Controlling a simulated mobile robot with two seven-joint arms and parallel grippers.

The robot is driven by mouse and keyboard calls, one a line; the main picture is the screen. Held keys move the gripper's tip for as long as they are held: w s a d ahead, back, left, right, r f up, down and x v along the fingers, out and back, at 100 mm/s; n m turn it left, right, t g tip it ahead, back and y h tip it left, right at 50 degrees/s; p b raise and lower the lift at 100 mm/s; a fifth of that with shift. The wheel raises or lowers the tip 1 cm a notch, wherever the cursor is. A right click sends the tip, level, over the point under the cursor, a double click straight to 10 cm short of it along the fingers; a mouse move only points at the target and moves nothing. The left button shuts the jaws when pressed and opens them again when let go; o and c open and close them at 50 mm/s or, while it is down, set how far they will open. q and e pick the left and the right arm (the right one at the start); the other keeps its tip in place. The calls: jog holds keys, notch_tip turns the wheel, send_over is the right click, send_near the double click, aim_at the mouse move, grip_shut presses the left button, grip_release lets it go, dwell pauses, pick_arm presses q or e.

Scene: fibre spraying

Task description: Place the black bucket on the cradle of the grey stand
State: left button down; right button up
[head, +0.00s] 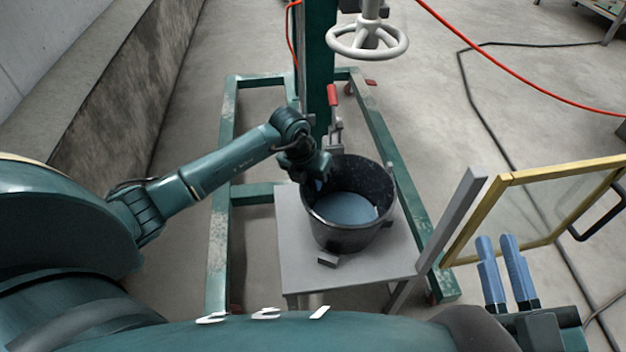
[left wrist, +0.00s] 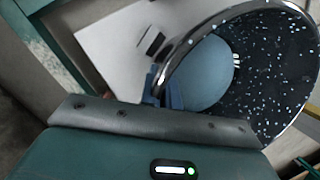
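The black bucket (head: 375,190), speckled inside with a blue-grey round area at its bottom, is over the top of the grey stand (head: 292,250). It looks upright; whether its base touches the cradle is hidden. A small dark grey cradle block (head: 328,260) shows at the bucket's near side; dark blocks also show in the left wrist view (left wrist: 152,42). My left gripper (head: 318,178) is at the bucket's far-left rim. In the left wrist view its blue fingers (left wrist: 163,93) appear closed around the rim (left wrist: 172,72). My right gripper (head: 496,238) is empty, its blue fingers slightly apart.
A green steel frame (head: 220,225) surrounds the stand, with a green column and a white handwheel (head: 368,42) behind. A yellow-framed glass panel (head: 560,205) stands at right, near my right gripper. A low concrete wall (head: 110,110) runs at left. Hoses cross the floor at right.

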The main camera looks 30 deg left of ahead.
pick_arm(q)
jog(key=c, duration=1.6)
grip_release()
jog(key=shift+c, duration=0.2)
